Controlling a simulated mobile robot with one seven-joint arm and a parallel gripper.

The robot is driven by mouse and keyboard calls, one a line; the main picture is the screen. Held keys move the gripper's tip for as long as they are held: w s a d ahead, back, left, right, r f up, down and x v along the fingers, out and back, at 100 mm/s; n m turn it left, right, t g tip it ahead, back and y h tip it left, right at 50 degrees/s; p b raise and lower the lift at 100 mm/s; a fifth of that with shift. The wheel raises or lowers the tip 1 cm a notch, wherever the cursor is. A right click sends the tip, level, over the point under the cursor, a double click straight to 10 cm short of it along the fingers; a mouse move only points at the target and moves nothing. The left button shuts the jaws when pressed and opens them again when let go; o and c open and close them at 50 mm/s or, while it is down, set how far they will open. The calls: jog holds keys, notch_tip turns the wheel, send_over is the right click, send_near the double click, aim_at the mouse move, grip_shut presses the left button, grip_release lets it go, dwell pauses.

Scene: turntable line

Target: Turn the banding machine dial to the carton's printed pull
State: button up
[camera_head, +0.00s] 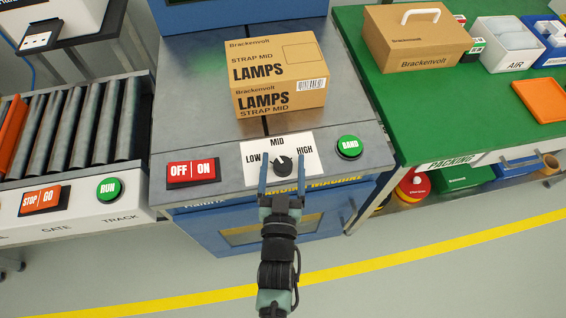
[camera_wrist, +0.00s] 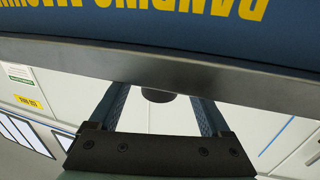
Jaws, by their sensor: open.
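The black dial (camera_head: 284,166) sits on a white plate marked LOW, MID and HIGH on the banding machine (camera_head: 205,110). A pale mark shows on its upper part, but I cannot tell its exact setting. The Brackenvolt LAMPS carton (camera_head: 278,75) stands on the machine top, printed STRAP MID. My gripper (camera_head: 283,170) is open, its fingers on either side of the dial in the head view. In the wrist view a dark round part, likely the dial (camera_wrist: 158,95), shows between the fingers (camera_wrist: 158,112). I cannot tell whether they touch it.
A red OFF/ON switch (camera_head: 194,170) is left of the dial and a green BAND button (camera_head: 349,147) is right of it. A roller track (camera_head: 75,125) adjoins at left. The green packing table (camera_head: 430,110) at right holds a handled box (camera_head: 415,40) and bins.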

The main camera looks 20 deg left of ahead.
grip_shut()
dwell(0.5)
jog(key=shift+d+f+m+h, duration=0.2)
jog(key=shift+m+h, duration=0.1)
jog(key=shift+h, duration=0.1)
jog(key=shift+s+f+m+t+h+b, duration=0.1)
jog(key=shift+m+t+h+b, duration=0.25)
jog(key=shift+h, duration=0.45)
jog(key=shift+a+m+h+p, duration=0.15)
jog(key=shift+m+h+p, duration=0.4)
jog(key=shift+m+h, duration=0.95)
jog(key=shift+h, duration=0.8)
